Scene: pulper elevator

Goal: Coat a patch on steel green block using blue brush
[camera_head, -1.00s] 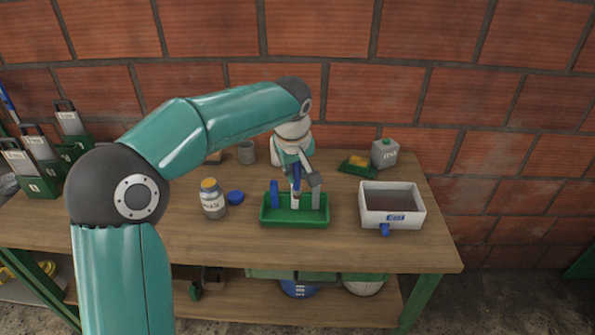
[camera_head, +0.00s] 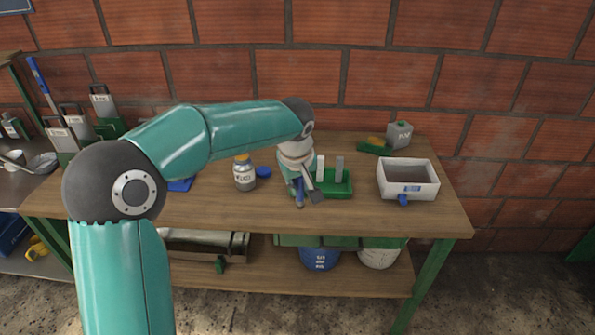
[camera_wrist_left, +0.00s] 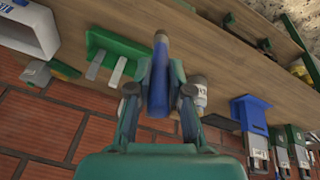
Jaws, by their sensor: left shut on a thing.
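My left gripper (camera_head: 307,192) is shut on the blue brush (camera_wrist_left: 160,70). In the wrist view its blue handle stands between the fingers; its bristles cannot be made out. In the head view the gripper is at the left end of a green tray (camera_head: 345,188), hiding part of it. Several grey steel blocks with handles and green lower parts stand at the far left, one of them a steel green block (camera_head: 103,102); they also show at the right of the wrist view (camera_wrist_left: 294,137). Their labels are too small to read. My right gripper is not in view.
A white handle (camera_head: 320,168) and a grey handle (camera_head: 340,170) stand in the tray. A white bin (camera_head: 408,192) stands right. The wooden table's (camera_head: 250,212) front is clear.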

